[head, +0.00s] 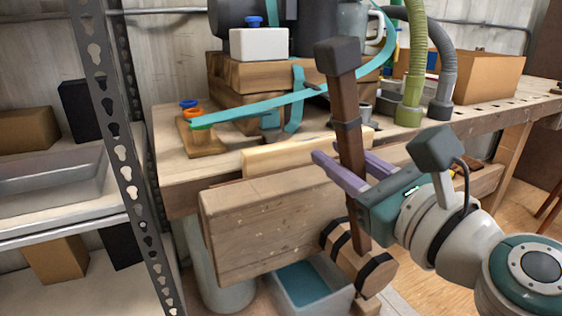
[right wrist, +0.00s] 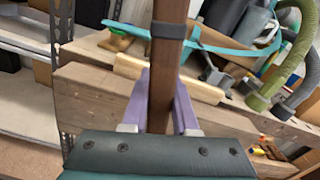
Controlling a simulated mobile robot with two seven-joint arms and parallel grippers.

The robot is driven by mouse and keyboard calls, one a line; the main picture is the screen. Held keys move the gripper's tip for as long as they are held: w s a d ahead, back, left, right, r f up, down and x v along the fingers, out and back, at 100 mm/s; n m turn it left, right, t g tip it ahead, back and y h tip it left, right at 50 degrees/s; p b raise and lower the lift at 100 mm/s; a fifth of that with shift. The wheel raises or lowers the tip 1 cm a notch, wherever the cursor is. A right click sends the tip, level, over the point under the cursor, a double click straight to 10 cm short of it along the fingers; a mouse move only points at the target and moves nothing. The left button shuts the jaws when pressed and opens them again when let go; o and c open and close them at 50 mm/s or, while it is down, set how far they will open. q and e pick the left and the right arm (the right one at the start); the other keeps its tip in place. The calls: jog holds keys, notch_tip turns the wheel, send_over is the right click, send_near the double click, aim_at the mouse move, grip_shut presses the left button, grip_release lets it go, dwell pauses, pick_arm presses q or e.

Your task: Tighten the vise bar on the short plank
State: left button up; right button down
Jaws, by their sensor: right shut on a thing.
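The vise bar (head: 350,150) is a dark brown wooden rod with a black block on its top end and a dark band partway down. It stands nearly upright, with its lower end at the round wooden screw hub (head: 370,270). My right gripper (head: 343,158) is shut on the bar, its purple fingers on either side; the right wrist view shows the bar (right wrist: 168,60) between them. The short plank (head: 285,155) is pale wood and lies between the thick vise jaw (head: 265,225) and the bench edge. Any gap there is hard to tell. My left gripper is out of view.
The workbench (head: 170,165) holds stacked wood, a white box (head: 258,44), a teal strap and green and grey hoses (head: 414,70). A metal shelf (head: 120,140) stands at left. A grey bin (head: 310,285) sits below the jaw.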

jog(key=w+d+f+m+b, duration=0.2)
jog(key=w+d+m, duration=0.1)
jog(key=d+m, duration=0.3)
jog(key=w+d+f+m+b, duration=0.2)
jog(key=d+m, duration=0.4)
jog(key=d, duration=0.5)
jog(key=shift+w+d+f+m+b, duration=0.15)
jog(key=shift+w+f+m+b, duration=0.2)
jog(key=shift+w+f, duration=0.3)
